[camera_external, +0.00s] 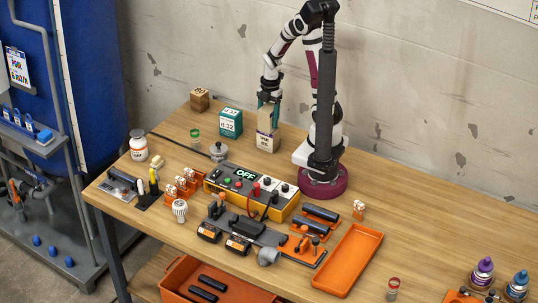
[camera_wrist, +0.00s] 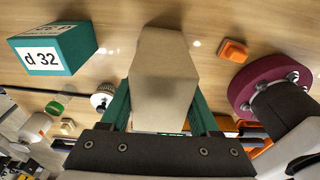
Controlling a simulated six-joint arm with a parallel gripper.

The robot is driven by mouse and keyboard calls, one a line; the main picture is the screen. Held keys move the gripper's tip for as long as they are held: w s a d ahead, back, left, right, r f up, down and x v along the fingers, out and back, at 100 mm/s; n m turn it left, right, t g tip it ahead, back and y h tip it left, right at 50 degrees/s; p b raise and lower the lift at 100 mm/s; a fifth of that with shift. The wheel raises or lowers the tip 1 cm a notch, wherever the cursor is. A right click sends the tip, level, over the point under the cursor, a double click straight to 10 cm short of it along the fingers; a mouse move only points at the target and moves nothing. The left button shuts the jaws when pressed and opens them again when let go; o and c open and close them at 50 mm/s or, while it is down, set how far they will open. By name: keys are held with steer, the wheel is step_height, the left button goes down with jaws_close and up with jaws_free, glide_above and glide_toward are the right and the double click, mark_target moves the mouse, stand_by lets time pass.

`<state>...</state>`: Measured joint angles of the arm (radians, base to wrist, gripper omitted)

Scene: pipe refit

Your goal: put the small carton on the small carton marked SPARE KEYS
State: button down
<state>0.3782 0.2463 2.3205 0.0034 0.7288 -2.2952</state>
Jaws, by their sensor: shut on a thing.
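My gripper (camera_external: 268,99) points down with its green fingers shut on a plain beige small carton (camera_external: 267,119). In the wrist view the carton (camera_wrist: 165,80) fills the space between the fingers. Directly below it in the external view is a cream small carton with a dark-lettered label (camera_external: 267,142), apparently the one marked SPARE KEYS, upright on the table. The held carton's lower end is at this carton's top; I cannot tell whether they touch. The lower carton is hidden in the wrist view.
A teal carton marked 32 (camera_external: 231,122) stands just left, also in the wrist view (camera_wrist: 52,50). A brown box (camera_external: 200,99) is farther left.

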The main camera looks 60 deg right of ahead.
steer(key=shift+f, duration=0.15)
steer(key=shift+c, duration=0.6)
jaws_free()
steer(key=shift+m, duration=0.4)
steer(key=r, duration=1.2)
steer(key=shift+s+d+r, duration=0.15)
steer(key=shift+d+r, duration=0.05)
steer(key=shift+d, duration=0.2)
steer(key=s+a+m, duration=1.2)
steer(key=s+m, duration=0.1)
steer(key=m, duration=0.9)
steer(key=shift+f+m, duration=0.25)
steer(key=shift+m, duration=0.15)
